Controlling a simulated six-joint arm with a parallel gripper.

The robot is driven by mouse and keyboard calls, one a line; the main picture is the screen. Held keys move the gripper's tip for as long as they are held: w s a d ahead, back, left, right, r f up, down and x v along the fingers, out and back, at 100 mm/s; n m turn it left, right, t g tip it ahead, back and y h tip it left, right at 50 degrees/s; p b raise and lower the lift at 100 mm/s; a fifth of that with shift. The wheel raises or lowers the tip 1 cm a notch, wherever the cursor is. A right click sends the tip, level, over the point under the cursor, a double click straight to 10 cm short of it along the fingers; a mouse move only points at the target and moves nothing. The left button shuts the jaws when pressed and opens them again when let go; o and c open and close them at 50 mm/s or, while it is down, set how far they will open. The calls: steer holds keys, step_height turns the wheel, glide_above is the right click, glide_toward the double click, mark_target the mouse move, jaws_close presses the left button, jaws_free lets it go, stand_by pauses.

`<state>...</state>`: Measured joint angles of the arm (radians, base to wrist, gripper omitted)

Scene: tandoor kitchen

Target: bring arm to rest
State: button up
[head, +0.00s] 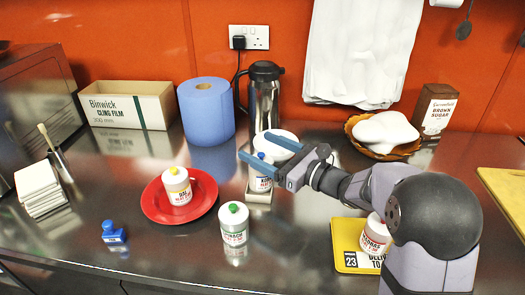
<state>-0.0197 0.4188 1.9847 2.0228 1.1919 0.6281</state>
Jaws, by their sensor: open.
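My arm reaches in from the right over the steel counter (300,245). My gripper (262,147) has two blue fingers spread apart, open and empty. My gripper and wrist partly cover that jar. A jar with a yellow lid (177,186) stands on a red plate (203,200). A jar with a green lid (234,224) stands on the bare counter. Another jar (375,233) stands on a yellow card (347,251), partly hidden by my arm.
A blue paper roll (206,110), a steel flask (264,100) and a white bowl (283,143) stand behind. A cling film box (125,105) is at the back left. A basket (356,143) and a brown sugar pack (435,109) are at the back right. A blue item (113,233) lies front left.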

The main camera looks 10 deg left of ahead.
steer(key=s+a+r+n+g+h+p, duration=0.2)
steer(key=s+r+n+g+p, duration=0.1)
steer(key=s+n+g+p, duration=0.25)
steer(key=s+d+f+n+g+h+p, duration=0.1)
steer(key=s+d+f+n+h, duration=0.1)
steer(key=s, duration=0.4)
steer(key=s+d+f+n+g+h+p, duration=0.1)
steer(key=s+d+f+n+h+p, duration=0.1)
steer(key=s+d+f+n, duration=0.3)
steer(key=s+d+f+n+g+h+p, duration=0.1)
steer(key=s+d+f+n+h, duration=0.3)
steer(key=s, duration=0.3)
steer(key=shift+d+g, duration=0.25)
steer(key=shift+d, duration=0.4)
steer(key=s+d+n+h, duration=0.1)
steer(key=s+d+n, duration=0.1)
steer(key=d, duration=0.1)
steer(key=s+d+f+n+h+p, duration=0.1)
steer(key=s+d+n+h, duration=0.1)
steer(key=d, duration=0.2)
steer(key=s+d+n+h+p, duration=0.1)
steer(key=d+n, duration=0.2)
steer(key=shift+s+d+f+g+h, duration=0.3)
steer(key=shift+s+d+f+h, duration=0.05)
steer(key=shift+s+h, duration=0.05)
steer(key=shift+s+d+n, duration=0.15)
steer(key=shift+d+n, duration=0.2)
steer(key=shift+d, duration=0.2)
